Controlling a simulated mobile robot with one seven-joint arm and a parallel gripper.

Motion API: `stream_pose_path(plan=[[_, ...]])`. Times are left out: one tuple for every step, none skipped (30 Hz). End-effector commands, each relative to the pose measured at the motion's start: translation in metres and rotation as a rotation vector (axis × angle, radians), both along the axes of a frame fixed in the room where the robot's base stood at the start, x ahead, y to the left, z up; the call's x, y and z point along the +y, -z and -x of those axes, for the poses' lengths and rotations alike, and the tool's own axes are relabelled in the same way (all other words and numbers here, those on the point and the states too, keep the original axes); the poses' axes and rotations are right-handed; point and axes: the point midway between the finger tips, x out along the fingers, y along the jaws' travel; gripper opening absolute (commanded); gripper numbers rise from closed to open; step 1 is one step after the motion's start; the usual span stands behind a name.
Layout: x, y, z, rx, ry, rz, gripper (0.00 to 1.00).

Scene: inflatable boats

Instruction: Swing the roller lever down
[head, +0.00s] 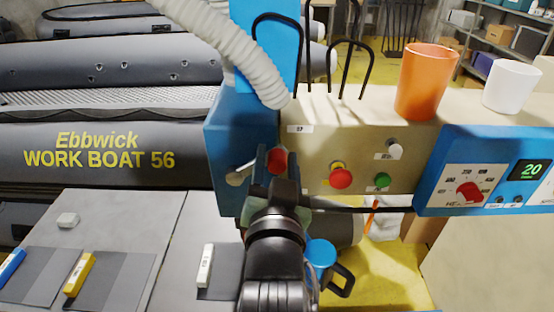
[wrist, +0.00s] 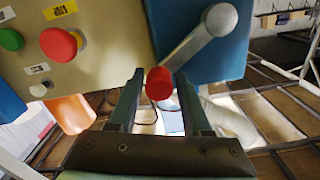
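The roller lever (head: 237,178) is a silver arm with a red knob (head: 277,160), on the blue housing at the left end of the beige panel. In the head view it slants up to the right from its pivot to the knob. In the wrist view, which looks upside down against the head view, the lever arm (wrist: 198,44) runs from its round pivot to the red knob (wrist: 158,84). My gripper (head: 276,174) is open, with one finger on each side of the knob. The wrist view shows gaps between both fingers and the knob.
A red button (head: 340,178) and a green button (head: 383,180) sit on the panel to the right. An orange cup (head: 424,82) and a white cup (head: 511,86) stand on top. A blue control box (head: 480,172) is farther right. A grey inflatable boat (head: 100,155) lies behind, left.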

Motion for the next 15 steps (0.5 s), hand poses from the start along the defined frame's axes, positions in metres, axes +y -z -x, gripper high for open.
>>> stream_pose_path(plan=[[-0.0007,0.0006,0.0,0.002,0.002,0.001,0.14],[-0.0007,0.0006,0.0001,0.002,0.002,0.001,0.09],[-0.0007,0.0006,0.0001,0.002,0.002,0.002,0.02],[-0.0008,0.0008,0.0001,0.002,0.002,0.002,0.0],[-0.0008,0.0008,0.0001,0.002,0.003,0.002,0.0],[-0.0009,0.0009,0.0001,0.002,0.003,0.002,0.0],[-0.001,0.001,0.0001,0.003,0.002,0.002,0.0],[-0.001,0.001,0.0001,0.003,0.002,0.003,0.0],[-0.001,0.0011,0.0001,0.003,0.002,0.003,0.0],[-0.001,0.0011,0.0001,0.003,0.002,0.003,0.0],[-0.0011,0.0013,0.0001,0.003,0.002,0.003,0.0],[-0.0012,0.0013,0.0001,0.003,0.003,0.004,0.0],[-0.0012,0.0014,0.0001,0.003,0.003,0.004,0.0],[-0.0013,0.0014,0.0001,0.003,0.003,0.004,0.0],[-0.0012,0.0015,0.0001,0.004,0.003,0.004,0.0]])
